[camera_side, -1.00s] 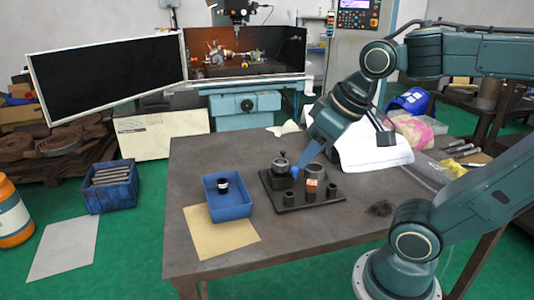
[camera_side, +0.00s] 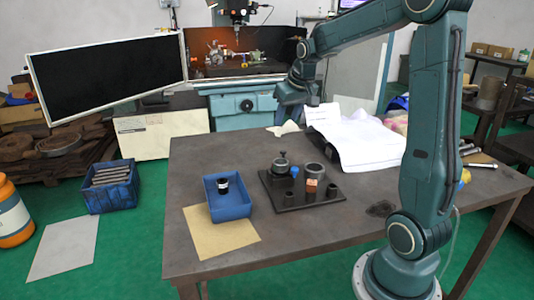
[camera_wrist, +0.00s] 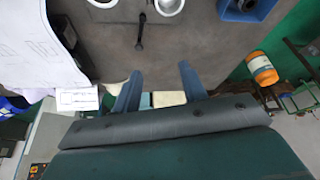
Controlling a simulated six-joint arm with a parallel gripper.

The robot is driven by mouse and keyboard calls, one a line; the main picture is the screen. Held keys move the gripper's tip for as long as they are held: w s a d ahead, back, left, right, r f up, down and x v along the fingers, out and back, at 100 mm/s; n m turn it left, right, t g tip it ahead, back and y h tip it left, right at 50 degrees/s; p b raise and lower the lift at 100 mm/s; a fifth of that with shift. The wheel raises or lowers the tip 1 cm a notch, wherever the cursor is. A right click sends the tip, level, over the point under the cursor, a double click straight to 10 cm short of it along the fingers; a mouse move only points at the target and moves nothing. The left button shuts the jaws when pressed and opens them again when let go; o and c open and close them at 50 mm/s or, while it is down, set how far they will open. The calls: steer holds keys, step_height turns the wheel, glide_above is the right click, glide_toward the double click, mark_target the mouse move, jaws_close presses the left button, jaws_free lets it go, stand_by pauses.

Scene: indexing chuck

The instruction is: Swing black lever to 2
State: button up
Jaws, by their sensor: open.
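A black lever (camera_wrist: 140,32) with a rounded end shows at the top of the wrist view, between two pale round rims. Its pivot and any number marks are cut off or too small to read. In the side view, a dark base plate (camera_side: 290,207) carries a round fixture with a dark knobbed stem (camera_side: 282,158), a wider hollow cylinder (camera_side: 315,171), a blue ball (camera_side: 294,171) and an orange block (camera_side: 311,186). My gripper (camera_side: 296,98) is above the back of the table, behind and clear of the plate. In the wrist view its blue fingers (camera_wrist: 160,87) are apart and empty.
A blue bin (camera_side: 230,210) holding a black and white cylinder (camera_side: 222,185) stands left of the plate, by a tan sheet (camera_side: 238,240). White paper (camera_side: 352,140) lies behind on the right. The front of the table is mostly clear.

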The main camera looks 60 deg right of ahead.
mark_target(283, 151)
steer(key=d+f+m, duration=0.1)
steer(key=d+f, duration=0.2)
steer(key=d, duration=0.4)
steer(key=shift+w, duration=0.35)
steer(key=shift+f, duration=0.2)
steer(key=shift+x, duration=6.75)
steer(key=shift+s, duration=0.1)
steer(key=shift+c, duration=0.2)
jaws_close()
